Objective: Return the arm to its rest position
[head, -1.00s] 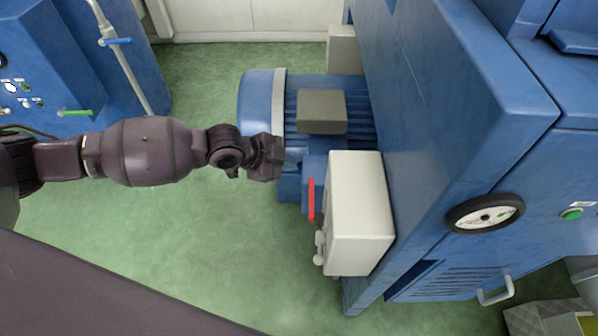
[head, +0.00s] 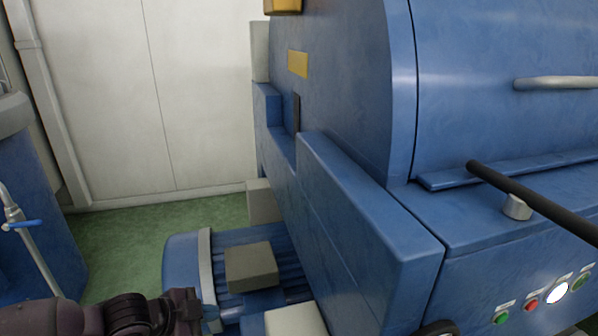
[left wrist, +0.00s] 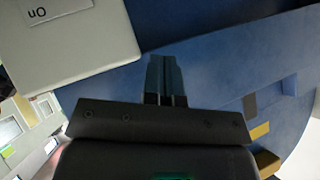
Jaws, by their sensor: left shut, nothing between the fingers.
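My left gripper (head: 186,310) shows at the bottom left of the head view, at the end of my dark arm. It is beside the near left end of the blue ribbed motor (head: 182,262); I cannot tell whether they touch. In the left wrist view the left gripper's fingers (left wrist: 166,80) are closed together with nothing between them. A pale box (left wrist: 80,45) with a label marked "On" is at the upper left there, close to the fingers. My right gripper is not in view.
A large blue machine (head: 345,200) fills the right of the head view, with a dark bar (head: 530,205) and panel buttons (head: 532,305). The top of a pale box (head: 296,320) is at the bottom. Green floor (head: 150,240) is open left of the motor. A pipe (head: 35,255) stands at left.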

